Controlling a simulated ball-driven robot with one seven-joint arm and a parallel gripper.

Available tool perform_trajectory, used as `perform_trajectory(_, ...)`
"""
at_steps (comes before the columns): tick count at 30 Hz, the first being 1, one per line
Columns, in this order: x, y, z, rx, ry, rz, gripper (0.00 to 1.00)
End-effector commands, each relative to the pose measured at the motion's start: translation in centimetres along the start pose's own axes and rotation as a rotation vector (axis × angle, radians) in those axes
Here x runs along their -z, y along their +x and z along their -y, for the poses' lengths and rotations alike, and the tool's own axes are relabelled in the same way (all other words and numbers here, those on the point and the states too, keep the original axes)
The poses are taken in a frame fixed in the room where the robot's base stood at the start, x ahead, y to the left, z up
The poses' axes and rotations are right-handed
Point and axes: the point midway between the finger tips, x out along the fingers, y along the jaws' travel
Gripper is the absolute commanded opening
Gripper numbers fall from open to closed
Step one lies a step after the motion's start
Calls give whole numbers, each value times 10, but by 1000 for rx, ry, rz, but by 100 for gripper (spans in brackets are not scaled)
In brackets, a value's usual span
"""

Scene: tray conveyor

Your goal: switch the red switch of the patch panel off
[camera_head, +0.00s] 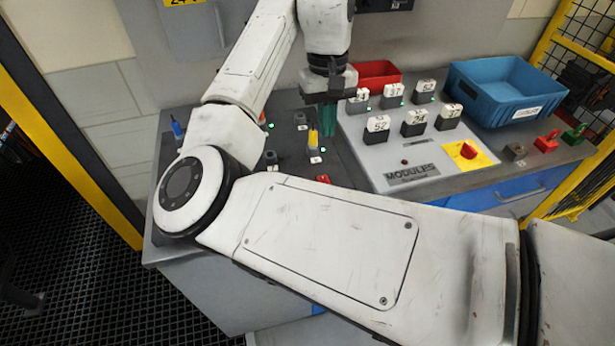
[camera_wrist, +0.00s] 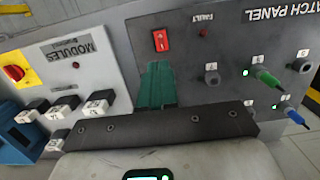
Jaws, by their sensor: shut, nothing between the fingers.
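The patch panel is the dark grey board (camera_head: 288,172), whose lettering is partly cut off in the wrist view (camera_wrist: 228,45). Its red switch (camera_wrist: 160,40) is a small rocker with a pale mark, near the panel's edge; I cannot tell which way it is set. In the head view the red switch (camera_head: 322,179) shows just beyond my forearm, partly hidden. My gripper (camera_head: 328,130) has green fingers, shut together and empty, over the panel. In the wrist view the fingertips (camera_wrist: 158,66) appear just below the switch; I cannot tell whether they touch anything.
A dark red fault lamp (camera_wrist: 203,32) is near the switch. Yellow (camera_head: 313,138) and blue (camera_head: 176,128) plugs stand up from the panel; a green plug (camera_wrist: 265,76) shows too. The modules board (camera_head: 385,165) adjoins, with a red knob (camera_head: 468,151). A blue bin (camera_head: 505,90) stands behind.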

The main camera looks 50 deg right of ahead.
Motion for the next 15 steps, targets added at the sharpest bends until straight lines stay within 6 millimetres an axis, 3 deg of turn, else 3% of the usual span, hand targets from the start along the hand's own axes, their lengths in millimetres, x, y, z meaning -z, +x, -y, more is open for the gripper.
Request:
perform_trajectory(8,0,3,1,-1,-1,0,0)
perform_trajectory(15,0,36,0,-4,-1,2,0)
